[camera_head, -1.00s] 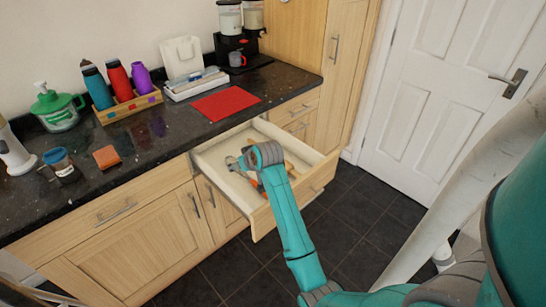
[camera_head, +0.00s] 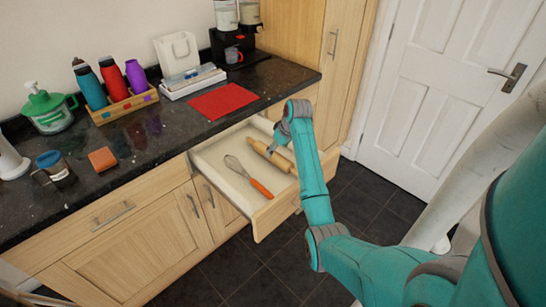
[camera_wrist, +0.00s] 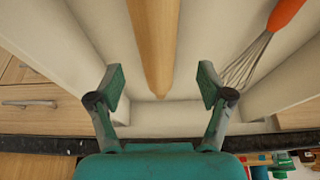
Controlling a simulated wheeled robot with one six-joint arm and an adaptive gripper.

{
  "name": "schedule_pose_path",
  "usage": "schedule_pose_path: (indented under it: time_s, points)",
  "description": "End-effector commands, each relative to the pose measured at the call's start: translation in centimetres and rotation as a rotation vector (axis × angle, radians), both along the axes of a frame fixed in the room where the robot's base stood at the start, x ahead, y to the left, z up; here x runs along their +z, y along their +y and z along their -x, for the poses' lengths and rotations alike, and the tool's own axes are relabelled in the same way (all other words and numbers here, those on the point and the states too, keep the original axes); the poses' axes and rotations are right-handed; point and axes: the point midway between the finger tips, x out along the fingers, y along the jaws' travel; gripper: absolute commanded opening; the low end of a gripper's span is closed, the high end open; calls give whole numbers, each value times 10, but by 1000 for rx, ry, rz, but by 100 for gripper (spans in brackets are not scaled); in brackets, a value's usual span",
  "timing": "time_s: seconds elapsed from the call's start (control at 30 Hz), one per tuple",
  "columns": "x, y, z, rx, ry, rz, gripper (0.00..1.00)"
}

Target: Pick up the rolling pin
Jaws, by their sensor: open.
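The wooden rolling pin (camera_head: 262,150) lies in the open drawer, to the right of the whisk; my arm hides part of it in the head view. In the wrist view the rolling pin (camera_wrist: 155,45) runs from the top edge down to a tapered end, between the lines of my two fingers. My gripper (camera_wrist: 160,85) is open and empty, with a finger on either side of that end and no contact visible. In the head view my gripper (camera_head: 279,138) is over the right part of the drawer.
The open drawer (camera_head: 207,162) has walls around the pin. A whisk with an orange handle (camera_head: 260,187) lies beside it, also in the wrist view (camera_wrist: 285,15). The dark counter (camera_head: 150,150) behind carries a red mat (camera_head: 223,101), a bottle rack (camera_head: 125,108) and an orange sponge (camera_head: 102,159).

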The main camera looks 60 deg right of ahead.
Motion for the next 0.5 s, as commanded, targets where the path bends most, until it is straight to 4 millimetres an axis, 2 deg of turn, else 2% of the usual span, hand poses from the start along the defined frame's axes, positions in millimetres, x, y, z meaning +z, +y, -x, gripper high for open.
schedule_pose_path:
  time_s: [0.33, 0.5]
  points:
    - [-37, -8, -18, 0, 1, -3, 79]
    - [-47, -10, -22, 0, 0, 0, 79]
